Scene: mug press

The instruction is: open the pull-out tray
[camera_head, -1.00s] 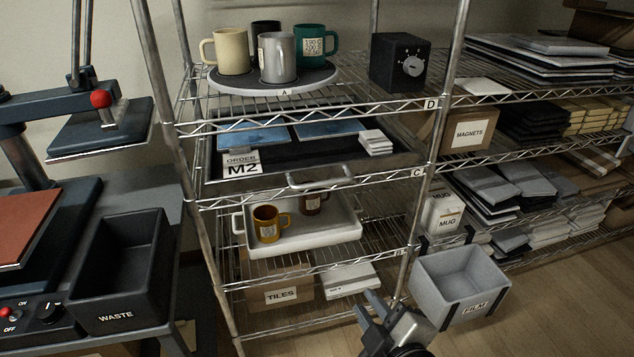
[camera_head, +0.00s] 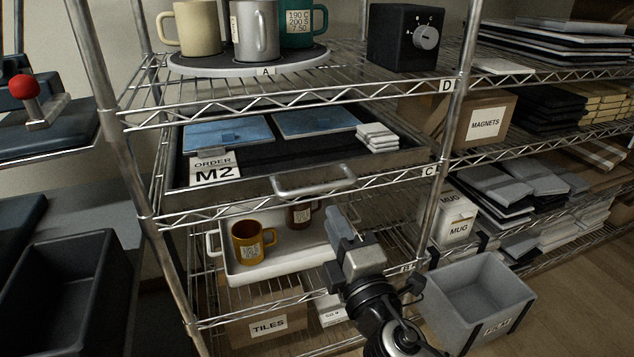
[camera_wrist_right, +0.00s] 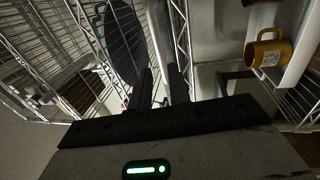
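The pull-out tray (camera_head: 410,158) is a dark, shallow tray on the shelf labelled C, within the rack. Its pale bar handle (camera_head: 314,184) sits at the front edge. My right gripper (camera_head: 343,224) is in front of the rack, below and to the right of the handle, and looks apart from it. In the right wrist view its two dark fingers (camera_wrist_right: 161,88) stand apart with a gap between them. A pale bar shows beyond that gap; I cannot tell whether it is the handle. My left gripper is not in view.
The tray holds blue tiles (camera_head: 228,133), a white stack (camera_head: 377,137) and an M2 order card (camera_head: 215,170). Below is a white tray (camera_head: 275,262) with an amber mug (camera_head: 247,242) and a brown mug (camera_head: 299,216). A grey bin (camera_head: 478,290) stands at lower right.

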